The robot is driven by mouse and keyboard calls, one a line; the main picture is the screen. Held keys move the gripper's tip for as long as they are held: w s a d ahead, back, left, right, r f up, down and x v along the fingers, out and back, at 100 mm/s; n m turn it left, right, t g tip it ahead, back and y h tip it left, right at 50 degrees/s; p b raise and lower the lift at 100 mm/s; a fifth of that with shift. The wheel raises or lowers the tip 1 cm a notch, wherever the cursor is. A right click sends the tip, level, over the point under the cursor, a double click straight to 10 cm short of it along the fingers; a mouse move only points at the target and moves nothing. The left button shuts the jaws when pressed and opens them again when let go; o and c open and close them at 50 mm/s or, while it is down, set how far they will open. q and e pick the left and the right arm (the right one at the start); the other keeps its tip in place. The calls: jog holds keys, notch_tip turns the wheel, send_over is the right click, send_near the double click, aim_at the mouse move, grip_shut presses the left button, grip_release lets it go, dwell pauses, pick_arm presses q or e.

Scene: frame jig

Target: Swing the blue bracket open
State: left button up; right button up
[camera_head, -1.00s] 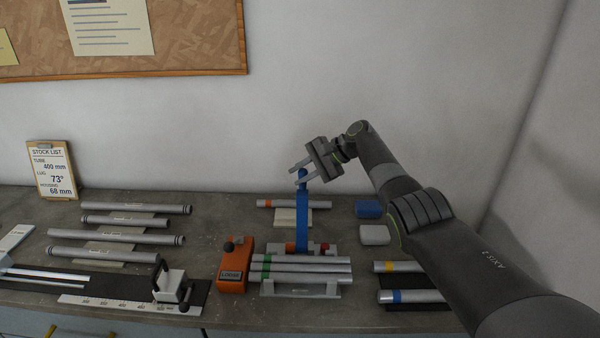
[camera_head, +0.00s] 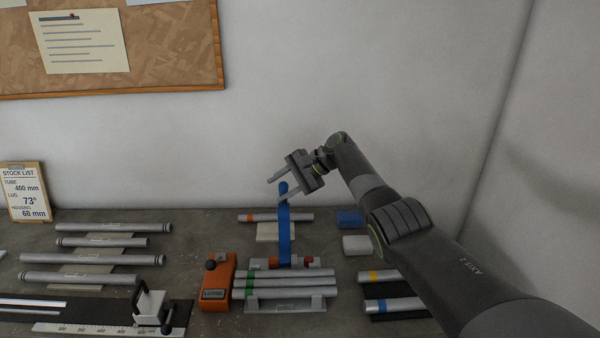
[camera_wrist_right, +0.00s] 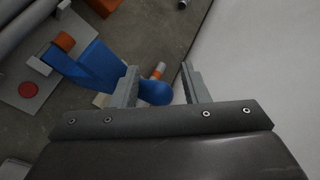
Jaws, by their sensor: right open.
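The blue bracket (camera_head: 284,232) stands upright on the grey jig (camera_head: 285,306) in the head view, its rounded top end raised. My right gripper (camera_head: 276,188) is open, with its two fingers pointing left at the bracket's top. In the right wrist view the blue bracket (camera_wrist_right: 98,68) runs from the jig toward my right gripper (camera_wrist_right: 160,78), and its rounded end lies between the fingers as seen there. I cannot tell whether a finger touches it. My left gripper is not in view.
An orange block marked LOOSE (camera_head: 217,282) stands left of the jig. Green-banded tubes (camera_head: 285,281) lie in the jig. An orange-banded tube (camera_head: 280,217) lies behind. Blue (camera_head: 350,219) and white (camera_head: 356,245) blocks sit at right. A wall rises behind the bench.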

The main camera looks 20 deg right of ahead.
jog(key=shift+s+d+r, duration=0.1)
jog(key=shift+d+r, duration=0.15)
jog(key=shift+d, duration=0.7)
jog(key=b+v, duration=0.4)
jog(key=v, duration=1.1)
jog(key=shift+s+r, duration=0.25)
jog(key=shift+r, duration=0.3)
jog(key=shift+a, duration=0.2)
